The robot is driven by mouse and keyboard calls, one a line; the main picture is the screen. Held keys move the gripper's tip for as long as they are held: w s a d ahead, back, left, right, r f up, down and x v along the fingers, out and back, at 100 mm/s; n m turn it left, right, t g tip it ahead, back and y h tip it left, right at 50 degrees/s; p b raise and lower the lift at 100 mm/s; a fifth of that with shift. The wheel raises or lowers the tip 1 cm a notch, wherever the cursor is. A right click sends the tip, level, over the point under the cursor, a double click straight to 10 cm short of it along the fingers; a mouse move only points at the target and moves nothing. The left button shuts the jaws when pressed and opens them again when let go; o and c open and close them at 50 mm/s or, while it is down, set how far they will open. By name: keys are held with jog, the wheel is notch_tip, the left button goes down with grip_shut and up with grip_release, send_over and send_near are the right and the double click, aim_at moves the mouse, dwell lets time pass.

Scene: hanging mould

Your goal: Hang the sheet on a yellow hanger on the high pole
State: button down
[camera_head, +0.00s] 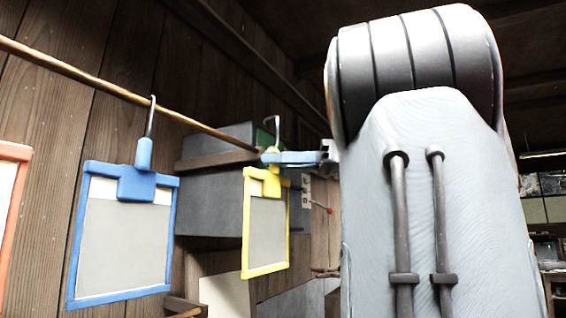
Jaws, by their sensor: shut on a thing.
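The yellow hanger (247,222) is a yellow frame around a grey sheet (267,228). It hangs upright, slightly tilted, near the middle of the view, with a grey metal hook (279,130) above its yellow clip. My gripper (270,158) comes in from the right and is shut on the top of the yellow hanger, just below the hook. The wooden high pole (120,93) runs from the upper left down to beside the gripper. The hook's curve is above the pole's far end; I cannot tell whether it touches the pole.
A blue hanger (75,232) with a grey sheet hangs from the pole at left. Part of an orange frame (8,152) shows at the left edge. A grey box (210,205) is behind the yellow hanger. My arm covers much of the right side.

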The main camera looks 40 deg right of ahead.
jog(key=w+a+f+b, duration=0.1)
jog(key=w+a+b, duration=0.2)
jog(key=w, duration=0.8)
jog(key=shift+w+a+f, duration=0.3)
jog(key=shift+w+a, duration=0.05)
jog(key=shift+a, duration=0.25)
dwell(0.5)
jog(key=c, duration=1.5)
grip_release()
jog(key=shift+c, duration=0.2)
jog(key=shift+b, duration=0.3)
jog(key=b+v, duration=0.2)
jog(key=v, duration=0.6)
jog(key=shift+a, duration=0.15)
